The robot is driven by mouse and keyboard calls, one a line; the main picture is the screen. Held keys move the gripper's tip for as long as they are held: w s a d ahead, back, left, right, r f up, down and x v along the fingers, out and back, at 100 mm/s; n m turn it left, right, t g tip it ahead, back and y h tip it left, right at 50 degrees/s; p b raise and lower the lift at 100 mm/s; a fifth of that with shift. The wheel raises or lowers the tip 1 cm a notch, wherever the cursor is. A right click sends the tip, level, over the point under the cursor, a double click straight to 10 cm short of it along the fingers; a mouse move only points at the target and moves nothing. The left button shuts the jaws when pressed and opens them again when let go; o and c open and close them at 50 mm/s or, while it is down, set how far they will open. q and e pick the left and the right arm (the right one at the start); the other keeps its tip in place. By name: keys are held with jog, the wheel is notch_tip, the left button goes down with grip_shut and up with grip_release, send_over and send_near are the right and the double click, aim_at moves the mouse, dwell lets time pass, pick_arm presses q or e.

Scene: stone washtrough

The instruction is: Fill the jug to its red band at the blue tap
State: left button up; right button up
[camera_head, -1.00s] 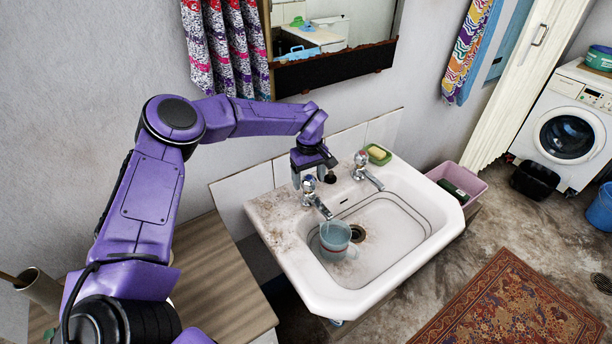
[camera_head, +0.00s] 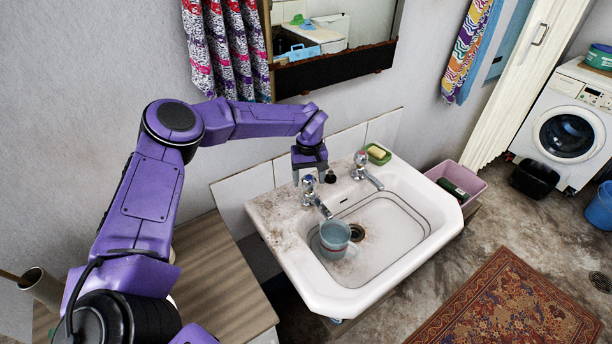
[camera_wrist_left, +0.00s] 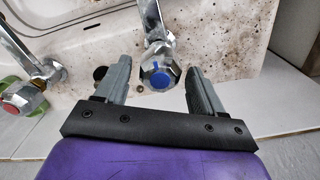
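The jug (camera_head: 335,236), translucent blue-grey, stands upright in the white basin under the spout of the blue tap (camera_head: 319,204). Its red band and the water level in it are too small to make out. In the left wrist view the tap's blue-marked handle (camera_wrist_left: 160,74) sits between my left gripper's fingertips (camera_wrist_left: 158,68), with a gap on both sides. That gripper is open, pointing down over the tap in the head view (camera_head: 309,177). My right gripper is not in view.
The red-marked tap (camera_head: 363,168) stands to the right, beside a green soap dish (camera_head: 378,154). A dark drain (camera_head: 356,232) lies right of the jug. The mirror (camera_head: 333,45) hangs above, and a wooden counter (camera_head: 222,275) is left of the basin.

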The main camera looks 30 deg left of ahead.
pick_arm(q)
notch_tip(320, 180, up, 11)
jog(key=b, duration=0.2)
jog(key=shift+f, duration=0.2)
dwell(1.1)
